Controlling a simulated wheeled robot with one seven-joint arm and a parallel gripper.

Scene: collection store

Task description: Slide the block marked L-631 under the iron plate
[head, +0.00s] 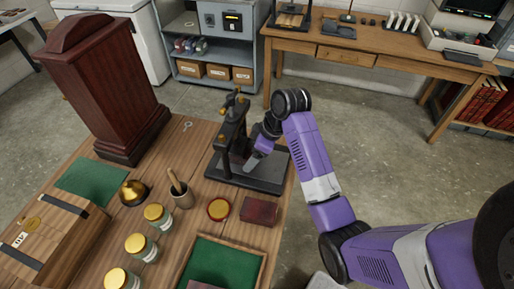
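A small black iron press (232,138) with brass knobs stands on the wooden table, on a flat dark base (262,178). Its iron plate cannot be made out clearly between the posts. My gripper (251,163) reaches down to the right side of the press, low over the base. Its fingertips are small and partly lost against the dark press, so I cannot tell whether they hold anything. A dark red block (259,211) lies flat on the table in front of the base, apart from my gripper. No L-631 marking is readable.
A green-lined tray (256,268) with part of a dark reddish thing is at the front edge.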

